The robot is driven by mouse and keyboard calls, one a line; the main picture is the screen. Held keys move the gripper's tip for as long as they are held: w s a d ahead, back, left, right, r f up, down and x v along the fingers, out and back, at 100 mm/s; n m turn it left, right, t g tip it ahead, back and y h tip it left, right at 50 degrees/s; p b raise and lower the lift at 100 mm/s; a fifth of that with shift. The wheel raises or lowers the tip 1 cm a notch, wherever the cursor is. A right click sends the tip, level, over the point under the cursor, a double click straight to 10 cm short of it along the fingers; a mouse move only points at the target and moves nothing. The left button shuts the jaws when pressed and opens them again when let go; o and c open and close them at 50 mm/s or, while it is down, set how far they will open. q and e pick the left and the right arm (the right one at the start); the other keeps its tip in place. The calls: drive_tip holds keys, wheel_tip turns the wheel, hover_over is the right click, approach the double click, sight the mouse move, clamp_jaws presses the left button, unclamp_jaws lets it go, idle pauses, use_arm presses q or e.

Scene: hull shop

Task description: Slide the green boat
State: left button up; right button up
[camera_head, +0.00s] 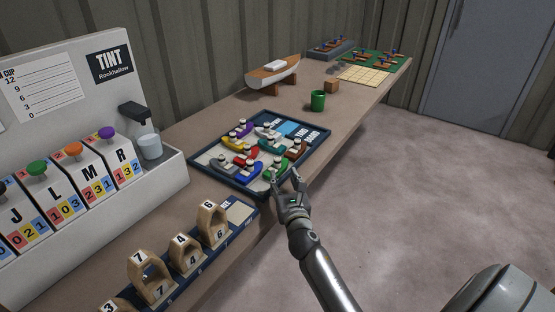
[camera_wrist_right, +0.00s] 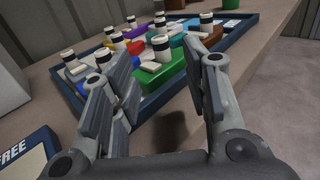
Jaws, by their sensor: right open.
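The green boat (camera_head: 278,171) lies in the near right corner of a dark-rimmed tray (camera_head: 315,148), among several other small boats. It has a pale deck and a white-and-black funnel. In the right wrist view, the green boat (camera_wrist_right: 168,72) shows beyond and between my fingers. My right gripper (camera_head: 287,180) is open and empty at the tray's near right edge, just beside the green boat; I cannot tell whether it touches. My left gripper is not in view.
A teal boat (camera_head: 272,147) lies behind the green one, a red boat (camera_head: 246,160) to its left and a brown boat (camera_head: 296,150) to its right. A blue patch (camera_head: 286,128) shows at the tray's far side. A green cup (camera_head: 317,101) stands beyond the tray. Numbered wooden rings (camera_head: 212,225) stand nearer.

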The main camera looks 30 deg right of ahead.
sight(278, 161)
drive_tip(key=x, duration=1)
drive_tip(key=shift+w+b, duration=0.25)
drive_tip(key=shift+b, duration=0.15)
clamp_jaws()
